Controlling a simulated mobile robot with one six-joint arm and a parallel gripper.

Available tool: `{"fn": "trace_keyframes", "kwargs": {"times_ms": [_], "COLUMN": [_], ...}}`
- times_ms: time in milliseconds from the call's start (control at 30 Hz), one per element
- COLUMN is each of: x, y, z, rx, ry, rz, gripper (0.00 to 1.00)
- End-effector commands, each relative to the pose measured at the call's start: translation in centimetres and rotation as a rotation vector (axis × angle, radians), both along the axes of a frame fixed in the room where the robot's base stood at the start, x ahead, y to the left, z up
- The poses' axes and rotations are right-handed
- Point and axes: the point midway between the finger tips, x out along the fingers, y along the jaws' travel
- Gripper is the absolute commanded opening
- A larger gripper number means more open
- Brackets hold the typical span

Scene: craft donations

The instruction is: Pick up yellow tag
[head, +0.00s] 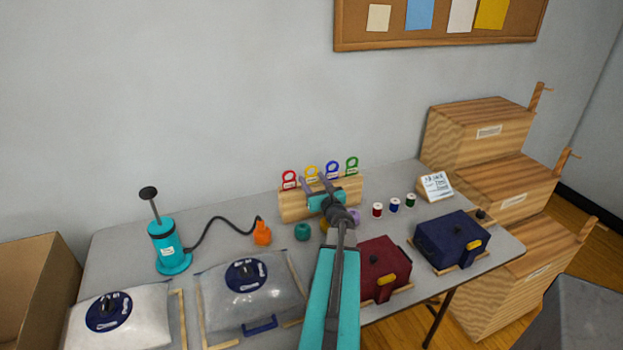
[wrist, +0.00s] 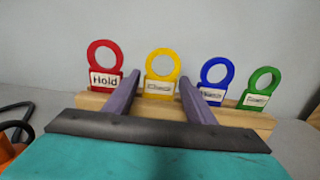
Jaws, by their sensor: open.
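The yellow tag (head: 311,174) stands upright in a wooden block (head: 296,206) at the back of the table, between a red tag (head: 289,179) and a blue tag (head: 332,170); a green tag (head: 352,165) is at the right end. In the wrist view the yellow tag (wrist: 160,66) has a ring top and a white label too blurred to read. My gripper (wrist: 158,82) is open, with its two purple fingers on either side of the yellow tag's lower part. I cannot tell whether the fingers touch it.
A teal pump (head: 169,246) with a black hose stands to the left. Small thread spools (head: 395,205), a sign card (head: 435,186), a dark red pouch (head: 382,268) and a navy pouch (head: 451,239) are to the right. Clear bags (head: 250,290) lie in front.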

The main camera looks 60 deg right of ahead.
Motion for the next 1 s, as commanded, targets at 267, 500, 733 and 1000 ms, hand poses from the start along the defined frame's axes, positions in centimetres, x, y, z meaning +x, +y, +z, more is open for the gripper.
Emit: {"fn": "trace_keyframes", "kwargs": {"times_ms": [267,500,733,1000], "x": [0.4,0.4,1.2,2.7], "y": [-0.3,-0.4,-1.0,-2.4], "z": [0.0,0.0,0.0,-0.2], "rx": [-0.001,-0.001,0.000,0.000], "ry": [0.001,0.001,0.001,0.001], "rz": [0.000,-0.001,0.000,-0.001], "gripper": [0.50,0.50,0.50,0.50]}}
